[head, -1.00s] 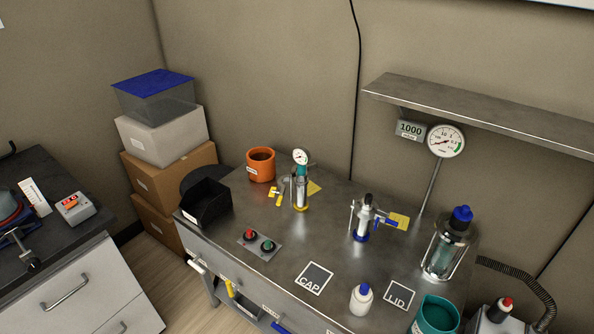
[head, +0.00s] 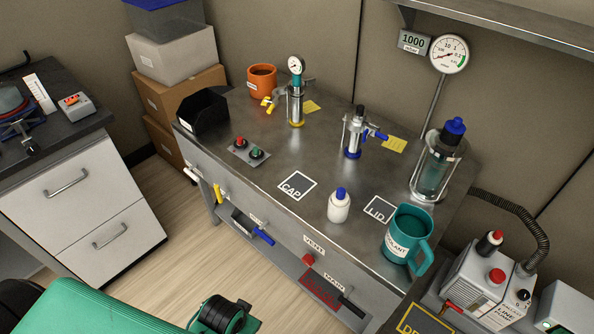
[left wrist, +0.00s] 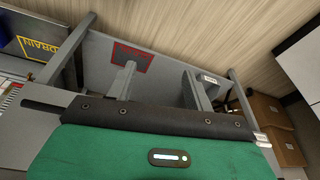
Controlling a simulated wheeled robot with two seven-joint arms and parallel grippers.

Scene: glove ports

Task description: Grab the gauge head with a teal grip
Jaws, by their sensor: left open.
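The gauge head stands upright on a clear cylinder with a yellow base at the back left of the bench. Its white dial (head: 296,65) is on top and its teal grip (head: 297,80) is just below. My left gripper (left wrist: 160,72) shows in the left wrist view with its two grey fingers apart and nothing between them. It is low in front of the bench, well away from the gauge head. In the head view only green and black parts of my left arm show at the bottom left. My right gripper is in neither current view.
An orange pot (head: 262,82) and a black bin (head: 203,112) stand left of the gauge head. A blue-based cylinder (head: 353,137), white bottle (head: 339,206) and teal mug (head: 405,238) stand to the right. The bench front holds coloured handles. A shelf (head: 500,28) overhangs the back right.

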